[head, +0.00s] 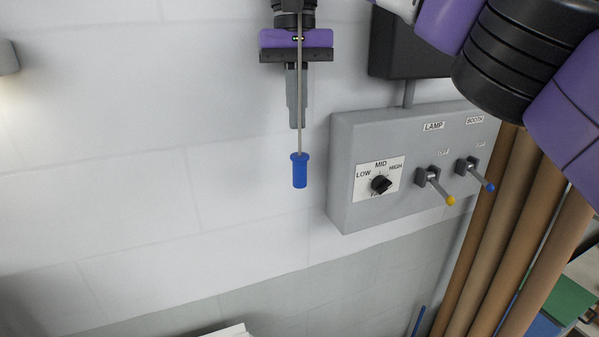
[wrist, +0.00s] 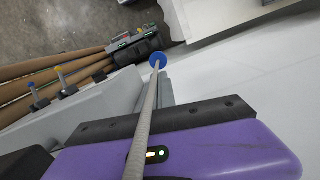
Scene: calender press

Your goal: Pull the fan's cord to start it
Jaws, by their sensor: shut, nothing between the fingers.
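The fan's cord (head: 299,85) hangs straight down and ends in a blue cylindrical knob (head: 299,171). My gripper (head: 297,122) points down, shut and empty, with its fingertips a little above the knob. The cord passes in front of my gripper in the head view and is not between the fingers. In the wrist view the cord (wrist: 145,125) crosses over my purple gripper body, and the round blue knob (wrist: 158,60) shows beyond the grey fingers (wrist: 166,92). I cannot tell whether cord and gripper touch. The fan itself is out of view.
A grey control box (head: 345,160) on the wall to the right has a LOW-MID-HIGH dial (head: 381,184) and two levers, LAMP (head: 440,187) and BOOTH (head: 478,176). Brown rolls (head: 490,235) stand farther right. The white wall (head: 130,140) left of the cord is clear.

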